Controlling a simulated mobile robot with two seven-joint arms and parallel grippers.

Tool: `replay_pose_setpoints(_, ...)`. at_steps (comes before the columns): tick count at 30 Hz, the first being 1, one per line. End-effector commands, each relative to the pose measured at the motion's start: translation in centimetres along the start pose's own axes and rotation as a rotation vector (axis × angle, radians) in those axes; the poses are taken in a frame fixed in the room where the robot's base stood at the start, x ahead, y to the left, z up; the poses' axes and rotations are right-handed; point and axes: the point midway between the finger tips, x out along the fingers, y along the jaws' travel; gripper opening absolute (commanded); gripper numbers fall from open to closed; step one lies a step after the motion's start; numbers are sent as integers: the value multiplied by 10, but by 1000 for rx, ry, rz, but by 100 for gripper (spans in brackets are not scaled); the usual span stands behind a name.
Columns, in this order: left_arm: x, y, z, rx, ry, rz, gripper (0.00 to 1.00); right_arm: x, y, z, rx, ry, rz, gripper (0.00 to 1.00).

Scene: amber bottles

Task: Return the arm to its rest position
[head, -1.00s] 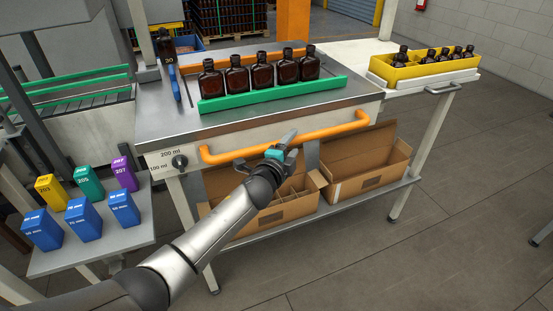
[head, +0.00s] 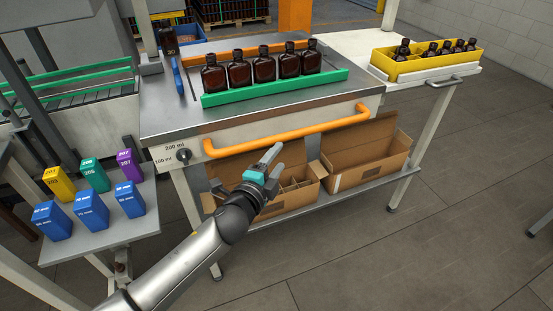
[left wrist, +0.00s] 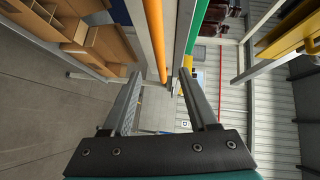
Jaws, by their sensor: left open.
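My left gripper (head: 268,160) is in front of the workbench in the head view, below the orange handle bar (head: 290,131) and apart from it. In the left wrist view its two fingers (left wrist: 158,95) are spread with nothing between them. The orange bar (left wrist: 155,35) runs past beyond the fingertips there. My left arm reaches in from the bottom left of the head view. My right gripper is not in view.
A row of amber bottles (head: 264,67) stands behind a green rail (head: 275,88) on the bench. Open cardboard boxes (head: 367,158) sit on the shelf below. A yellow crate (head: 426,62) holds bottles at right. Coloured blocks (head: 90,210) stand on a side table at left.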

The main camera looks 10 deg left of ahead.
Motion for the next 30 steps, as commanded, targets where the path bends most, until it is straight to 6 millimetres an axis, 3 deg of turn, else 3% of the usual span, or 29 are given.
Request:
replay_pose_setpoints(11, 0, 1, 0, -2, -1, 2, 59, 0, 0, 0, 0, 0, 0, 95)
replay_pose_setpoints(14, 0, 17, 6, -30, -16, 35, 59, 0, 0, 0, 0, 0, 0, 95)
replay_pose_setpoints(17, -5, 60, 21, -106, -56, 121, 59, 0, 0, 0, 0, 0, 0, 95)
replay_pose_setpoints(20, -21, 126, 40, -230, -127, 246, 59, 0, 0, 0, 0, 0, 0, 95)
replay_pose_setpoints(23, -49, 197, 59, -369, -217, 377, 59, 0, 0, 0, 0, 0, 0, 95)
replay_pose_setpoints(26, -87, 263, 72, -505, -316, 495, 59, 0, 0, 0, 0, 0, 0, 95)
replay_pose_setpoints(30, -155, 346, 81, -688, -475, 645, 59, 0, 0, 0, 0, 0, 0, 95)
